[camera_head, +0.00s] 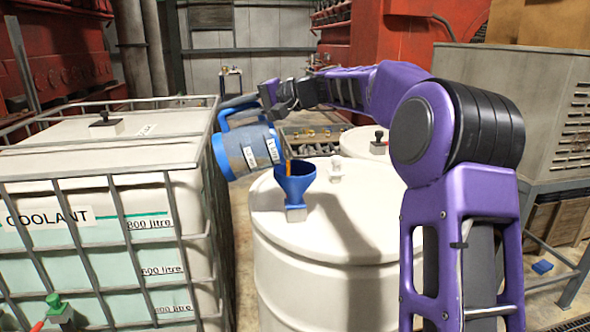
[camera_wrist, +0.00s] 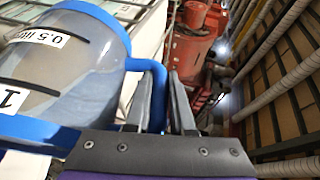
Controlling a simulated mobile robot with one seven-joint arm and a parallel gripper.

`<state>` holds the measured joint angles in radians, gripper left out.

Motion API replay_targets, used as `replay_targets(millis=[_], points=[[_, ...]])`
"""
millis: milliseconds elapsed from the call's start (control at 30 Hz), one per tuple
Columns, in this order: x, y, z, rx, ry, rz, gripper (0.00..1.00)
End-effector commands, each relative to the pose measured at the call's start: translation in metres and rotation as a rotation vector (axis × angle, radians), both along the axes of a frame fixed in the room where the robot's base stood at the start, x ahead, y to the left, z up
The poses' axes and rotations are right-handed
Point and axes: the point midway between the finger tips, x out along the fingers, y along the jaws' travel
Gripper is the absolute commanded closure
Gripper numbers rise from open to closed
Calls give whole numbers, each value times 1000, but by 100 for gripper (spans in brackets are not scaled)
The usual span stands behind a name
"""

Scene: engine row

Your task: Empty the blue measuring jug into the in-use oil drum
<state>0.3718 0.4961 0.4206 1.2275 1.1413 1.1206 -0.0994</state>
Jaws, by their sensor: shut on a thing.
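The blue measuring jug (camera_head: 247,150), grey-blue with blue rims and white labels, is tipped far over on its side. Its right end is over a blue funnel (camera_head: 294,182) standing in the top of a white drum (camera_head: 330,240). An orange-brown stream (camera_head: 288,163) shows between the jug and the funnel. My gripper (camera_head: 268,97) is shut on the jug's blue handle, above the jug. In the wrist view the jug (camera_wrist: 70,75) fills the left side, and its handle (camera_wrist: 150,66) runs to my gripper fingers (camera_wrist: 165,105). How much liquid is left inside is unclear.
A caged white coolant tank (camera_head: 110,150) stands close on the left. A second white drum (camera_head: 361,143) with a black cap is behind the first. A grey cabinet (camera_head: 520,100) stands at the right. Red engines (camera_head: 60,60) line the back.

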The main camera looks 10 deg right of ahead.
Motion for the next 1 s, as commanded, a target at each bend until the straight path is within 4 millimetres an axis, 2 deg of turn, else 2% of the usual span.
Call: replay_targets(millis=[1000], points=[[0,-21,11,92,-1,1,100]])
